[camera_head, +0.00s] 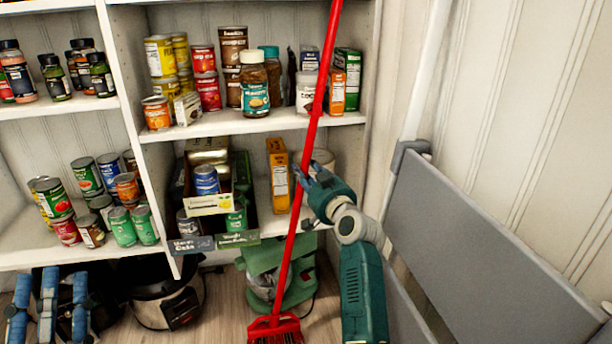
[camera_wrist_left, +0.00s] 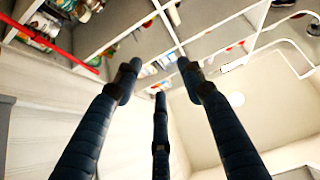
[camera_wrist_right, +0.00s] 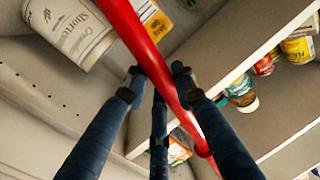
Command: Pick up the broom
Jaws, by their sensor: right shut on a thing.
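My right gripper (camera_head: 308,180) is shut on the handle at about mid-length. In the right wrist view the red handle (camera_wrist_right: 145,45) passes between the fingers. My left gripper (camera_head: 48,290) is at the lower left, its fingers spread and empty, well away from the broom. In the left wrist view the handle (camera_wrist_left: 50,43) crosses the upper left corner.
Shelves behind hold several cans (camera_head: 125,190), jars (camera_head: 254,85) and boxes (camera_head: 280,175). A green appliance (camera_head: 265,270) and a silver-black cooker (camera_head: 170,300) stand below. A grey folded panel (camera_head: 470,245), perhaps a stepladder, is close on the right of my right arm.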

